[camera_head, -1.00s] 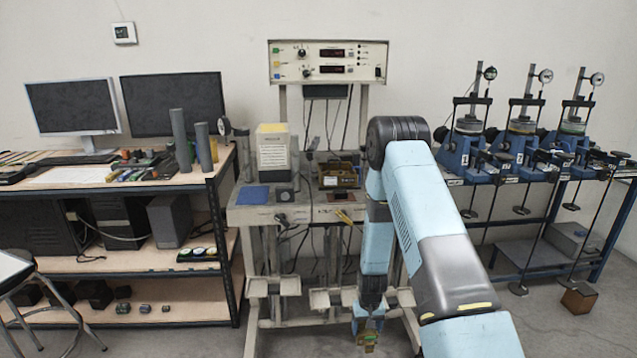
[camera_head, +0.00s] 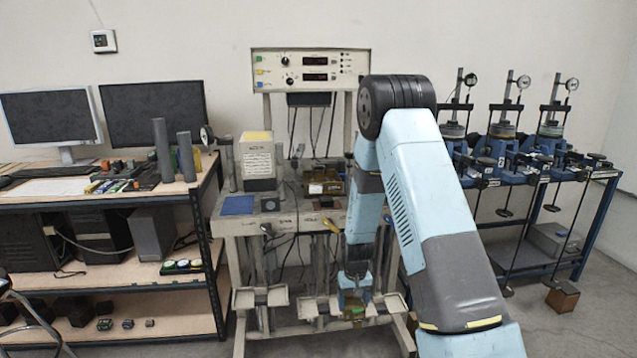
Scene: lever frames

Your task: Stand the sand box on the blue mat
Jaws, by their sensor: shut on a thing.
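The blue mat (camera_head: 238,205) lies flat on the left front of the bench top, and its surface is bare. My gripper (camera_head: 354,308) is low, in front of the bench and below its top, to the right of the mat. It is shut on a small sand-coloured thing, which looks like the sand box (camera_head: 356,315). The fingers and the bench's pale lower parts behind make its outline and tilt hard to tell.
A beige cabinet (camera_head: 258,162) stands just behind the mat, and a small dark block (camera_head: 270,203) sits at its right. An open brown box (camera_head: 325,182) is farther right. The bench's front edge and lower pale trays (camera_head: 260,297) are near my gripper.

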